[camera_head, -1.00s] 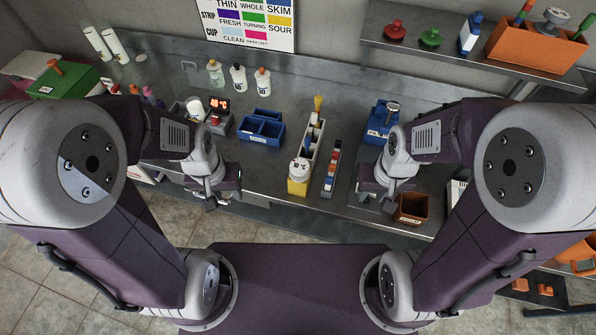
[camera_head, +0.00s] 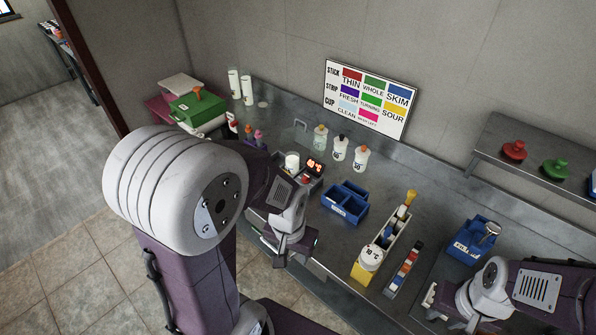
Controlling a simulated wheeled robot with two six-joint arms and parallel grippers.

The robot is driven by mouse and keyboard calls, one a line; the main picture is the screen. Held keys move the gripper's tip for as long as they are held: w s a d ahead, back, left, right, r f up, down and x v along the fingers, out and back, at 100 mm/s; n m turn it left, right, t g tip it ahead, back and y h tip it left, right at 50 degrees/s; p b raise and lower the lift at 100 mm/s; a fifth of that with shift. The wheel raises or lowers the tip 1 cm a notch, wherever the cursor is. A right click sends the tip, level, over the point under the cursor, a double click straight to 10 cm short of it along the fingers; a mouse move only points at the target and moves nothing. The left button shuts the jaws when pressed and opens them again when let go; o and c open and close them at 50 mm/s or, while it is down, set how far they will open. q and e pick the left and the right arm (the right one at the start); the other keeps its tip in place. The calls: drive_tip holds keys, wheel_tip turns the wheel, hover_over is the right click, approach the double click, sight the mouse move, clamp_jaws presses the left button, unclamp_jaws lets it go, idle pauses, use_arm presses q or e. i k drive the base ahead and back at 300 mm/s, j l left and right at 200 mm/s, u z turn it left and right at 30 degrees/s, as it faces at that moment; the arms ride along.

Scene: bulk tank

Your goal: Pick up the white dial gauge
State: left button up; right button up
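A round white dial gauge (camera_head: 372,258) with dark markings on its face sits at the near, yellow end of a long narrow caddy (camera_head: 386,245) on the steel counter. My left gripper (camera_head: 281,258) hangs at the counter's front edge, to the left of the gauge and apart from it. Its fingers are small and partly hidden, so its opening is unclear. My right gripper (camera_head: 450,318) is low at the right, right of the gauge and apart from it. Its fingers are too dark and cut off to read. Neither gripper touches the gauge.
A colour strip (camera_head: 404,270) lies right of the caddy. Blue bins (camera_head: 345,202) stand behind it, and another blue bin (camera_head: 470,240) holding a metal-headed tool is at right. Bottles (camera_head: 340,148) line the back. A red-display device (camera_head: 314,168) is behind my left arm.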

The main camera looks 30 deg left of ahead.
sight(370, 258)
drive_tip(key=j+z, duration=0.25)
drive_tip(key=z, duration=0.15)
drive_tip(key=j+z, duration=0.6)
drive_tip(key=z, duration=0.25)
drive_tip(key=j+z, duration=0.4)
drive_tip(key=k+l, duration=0.05)
drive_tip(key=l, duration=0.05)
